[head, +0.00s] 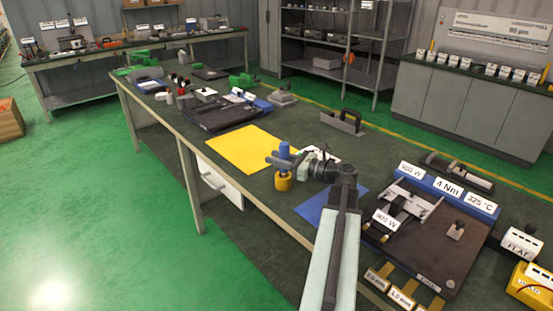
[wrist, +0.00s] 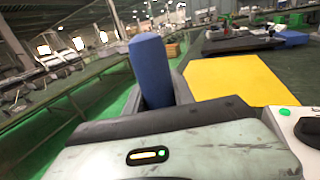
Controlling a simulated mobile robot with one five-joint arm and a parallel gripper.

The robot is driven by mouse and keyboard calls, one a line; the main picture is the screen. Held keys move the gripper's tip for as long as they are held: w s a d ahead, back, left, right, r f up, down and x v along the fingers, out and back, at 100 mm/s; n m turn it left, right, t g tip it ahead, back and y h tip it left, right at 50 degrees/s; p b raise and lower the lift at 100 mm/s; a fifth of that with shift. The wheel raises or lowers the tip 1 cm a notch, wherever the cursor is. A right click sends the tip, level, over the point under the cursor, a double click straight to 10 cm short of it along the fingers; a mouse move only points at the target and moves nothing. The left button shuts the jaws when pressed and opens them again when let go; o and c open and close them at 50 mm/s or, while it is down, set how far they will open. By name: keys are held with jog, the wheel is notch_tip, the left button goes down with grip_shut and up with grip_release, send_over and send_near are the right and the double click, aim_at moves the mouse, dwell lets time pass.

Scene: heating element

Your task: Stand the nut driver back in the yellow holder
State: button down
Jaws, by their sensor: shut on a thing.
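The nut driver's blue handle (head: 284,149) stands upright between the fingers of my gripper (head: 281,162), which is shut on it. The blue handle (wrist: 151,72) also rises above the gripper in the wrist view, slightly tilted there. The yellow holder (head: 283,183) stands on the bench directly below my gripper in the head view. The driver's lower end is hidden by the gripper, so I cannot tell whether it is inside the holder or just above it. The holder does not show in the wrist view.
A yellow mat (head: 250,150) lies just behind and left of the holder, and a blue mat (head: 322,207) lies to its right. A dark fixture plate (head: 425,240) with labels fills the bench at right. The bench's front edge is close to the holder.

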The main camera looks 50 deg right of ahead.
jog(key=shift+f+b, duration=0.5)
jog(key=shift+f, duration=0.1)
jog(key=c, duration=1)
grip_release()
jog(key=shift+r, duration=0.1)
jog(key=v, duration=0.8)
jog(key=shift+w, duration=0.1)
